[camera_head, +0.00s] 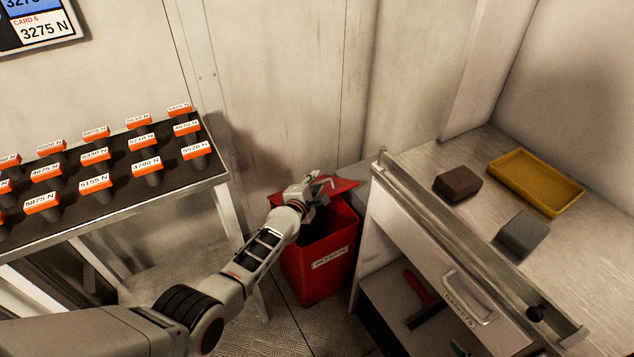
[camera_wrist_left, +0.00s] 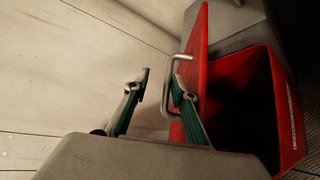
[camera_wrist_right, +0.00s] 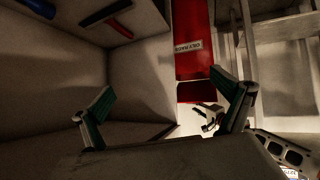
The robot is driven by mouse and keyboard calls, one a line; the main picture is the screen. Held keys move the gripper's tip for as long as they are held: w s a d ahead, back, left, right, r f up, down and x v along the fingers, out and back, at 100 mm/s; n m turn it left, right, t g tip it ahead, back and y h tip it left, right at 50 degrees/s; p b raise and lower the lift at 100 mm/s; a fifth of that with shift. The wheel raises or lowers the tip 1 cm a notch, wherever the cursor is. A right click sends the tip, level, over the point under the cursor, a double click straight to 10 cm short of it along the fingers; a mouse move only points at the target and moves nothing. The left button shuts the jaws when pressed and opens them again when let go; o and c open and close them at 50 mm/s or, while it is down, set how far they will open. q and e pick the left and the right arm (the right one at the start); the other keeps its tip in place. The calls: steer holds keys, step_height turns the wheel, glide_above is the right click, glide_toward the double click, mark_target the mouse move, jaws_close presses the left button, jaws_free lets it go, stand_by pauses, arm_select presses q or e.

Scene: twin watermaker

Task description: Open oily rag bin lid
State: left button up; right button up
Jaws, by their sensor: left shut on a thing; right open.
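The red oily rag bin (camera_head: 315,268) stands on the floor between the rack and the bench, with a white label on its front. Its lid (camera_head: 343,184) is raised at the back, and the dark inside shows. My left gripper (camera_head: 322,188) is at the lid. In the left wrist view, the lid (camera_wrist_left: 200,45) stands on edge and its metal handle (camera_wrist_left: 180,57) is at my left fingers (camera_wrist_left: 163,85), which remain apart around a gap. My right gripper (camera_wrist_right: 168,98) is open and empty; the bin (camera_wrist_right: 193,45) shows beyond it, upside down.
A rack (camera_head: 120,195) of orange-topped weights stands at left. The bench (camera_head: 590,265) at right carries a yellow tray (camera_head: 537,182), a brown block (camera_head: 457,184) and a grey block (camera_head: 521,235). Its drawer handle (camera_head: 469,300) juts out. A red-handled tool (camera_head: 418,287) lies on the shelf below.

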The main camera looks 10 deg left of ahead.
arm_select(q)
steer(key=shift+s+a+r+p, duration=0.4)
steer(key=shift+a+r+p, duration=0.15)
steer(key=shift+r, duration=0.15)
steer(key=shift+s+a+r+p, duration=0.1)
steer(key=shift+s+r+p, duration=0.1)
steer(key=shift+s+p, duration=0.25)
steer(key=shift+r+p+v, duration=0.2)
steer(key=shift+p+v, duration=0.35)
steer(key=shift+v, duration=0.55)
steer(key=shift+s+f+p, duration=0.1)
steer(key=shift+s+p, duration=0.1)
steer(key=shift+p, duration=0.2)
steer(key=shift+s+a+r+p, duration=0.2)
steer(key=shift+s+r+p, duration=0.25)
steer(key=shift+s+p, duration=0.25)
steer(key=shift+s+a+r+p, duration=0.15)
steer(key=shift+s+r+p, duration=0.05)
steer(key=shift+s+p, duration=0.5)
steer(key=shift+f, duration=0.1)
